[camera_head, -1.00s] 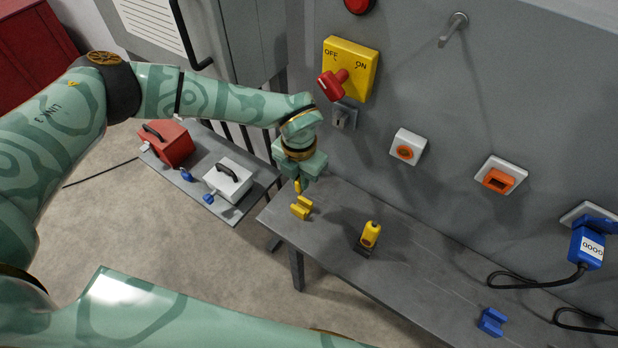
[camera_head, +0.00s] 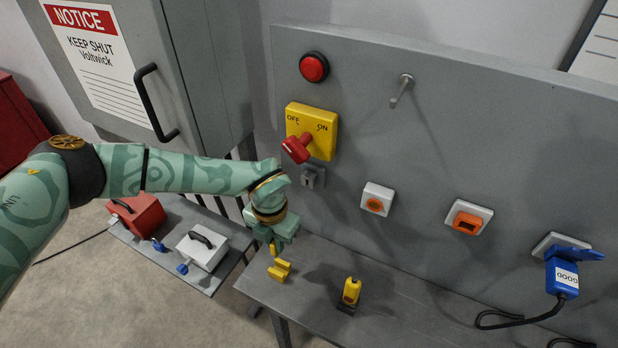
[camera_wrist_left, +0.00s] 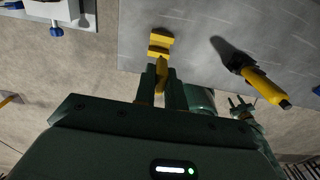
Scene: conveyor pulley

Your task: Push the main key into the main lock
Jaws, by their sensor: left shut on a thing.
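The main key (camera_head: 276,249) is a yellow piece in my left gripper (camera_head: 274,243), which points down above the bench's left end. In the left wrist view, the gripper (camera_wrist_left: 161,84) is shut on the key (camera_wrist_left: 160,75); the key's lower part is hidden. The main lock (camera_head: 312,177) is a small grey plate on the wall, under the yellow switch, above and right of the gripper. A dark forked shape in the left wrist view may be my right gripper (camera_wrist_left: 240,106); its state is unclear.
The yellow OFF/ON switch box (camera_head: 318,131) has a red handle protruding near the lock. A yellow-and-black device (camera_head: 351,292) stands on the bench (camera_head: 410,310). Wall sockets and a peg (camera_head: 401,91) are to the right. A low shelf with red and white boxes is left.

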